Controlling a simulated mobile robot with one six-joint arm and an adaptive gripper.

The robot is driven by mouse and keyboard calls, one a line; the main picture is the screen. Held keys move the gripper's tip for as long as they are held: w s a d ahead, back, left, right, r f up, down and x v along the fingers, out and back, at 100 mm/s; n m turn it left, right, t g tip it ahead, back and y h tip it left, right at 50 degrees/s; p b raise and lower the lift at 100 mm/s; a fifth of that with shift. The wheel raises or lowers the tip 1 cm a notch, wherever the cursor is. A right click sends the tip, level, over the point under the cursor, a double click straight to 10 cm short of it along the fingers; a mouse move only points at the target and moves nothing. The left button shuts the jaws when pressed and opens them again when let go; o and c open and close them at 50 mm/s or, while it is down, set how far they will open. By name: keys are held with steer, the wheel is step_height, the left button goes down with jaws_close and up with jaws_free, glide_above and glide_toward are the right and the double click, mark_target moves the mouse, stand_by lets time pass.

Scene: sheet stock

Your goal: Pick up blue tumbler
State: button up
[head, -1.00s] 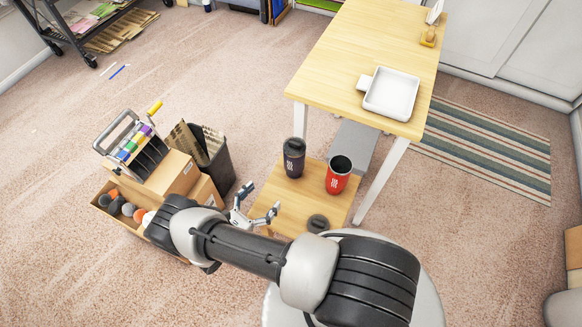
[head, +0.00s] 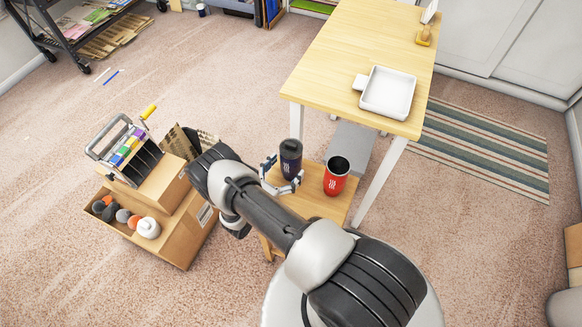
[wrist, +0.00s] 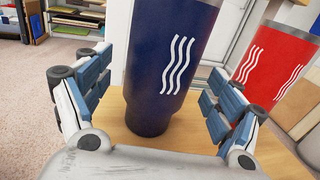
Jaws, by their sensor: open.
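The blue tumbler (head: 290,160) is dark navy with a dark lid and stands upright on a small low wooden table (head: 318,204). In the wrist view the blue tumbler (wrist: 165,70) shows white wavy lines, and its top is cut off. My gripper (head: 281,178) is open around the tumbler's near side, one finger to its left and one to its right. In the wrist view my gripper (wrist: 150,112) shows gaps between both fingers and the tumbler.
A red tumbler (head: 337,176) stands upright just right of the blue one, close to my right finger. A taller table (head: 350,55) with a white tray (head: 388,92) stands behind. Cardboard boxes (head: 168,225) with a rack on top lie to the left.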

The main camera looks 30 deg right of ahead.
steer(key=x, duration=0.2)
steer(key=shift+w+d, duration=0.15)
steer(key=shift+d, duration=0.1)
steer(key=shift+c, duration=0.5)
steer(key=c, duration=1.2)
steer(key=shift+c, duration=0.3)
steer(key=shift+r, duration=0.1)
